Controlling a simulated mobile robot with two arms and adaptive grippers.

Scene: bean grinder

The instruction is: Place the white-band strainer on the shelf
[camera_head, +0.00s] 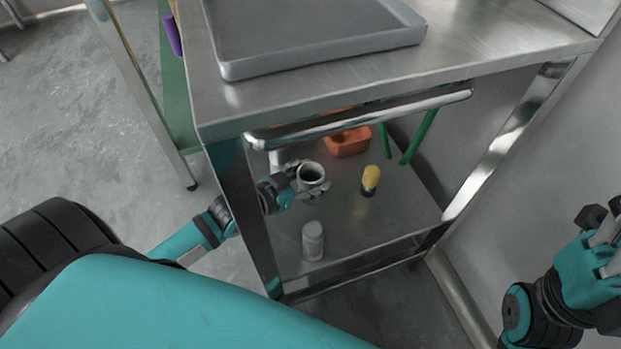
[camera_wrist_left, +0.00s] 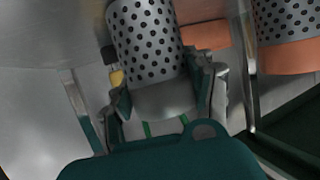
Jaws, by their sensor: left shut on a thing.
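My left gripper (camera_head: 312,186) is shut on the white-band strainer (camera_head: 311,172), a pale cylinder with an open top. It is inside the lower bay of the metal table, over the lower shelf (camera_head: 395,225). I cannot tell whether the strainer touches the shelf. In the left wrist view the strainer (camera_wrist_left: 145,42) shows a perforated wall and a plain pale band between the fingers of the left gripper (camera_wrist_left: 165,100). My right gripper (camera_head: 603,238) is partly cut off at the right edge; its jaws are unclear.
A yellow-topped dark container (camera_head: 370,181) and a clear-looking jar (camera_head: 312,241) stand on the lower shelf. An orange block-like item (camera_head: 348,142) is behind. An orange-band perforated cylinder (camera_wrist_left: 287,30) is at right in the wrist view. A metal rail (camera_head: 360,117) crosses above.

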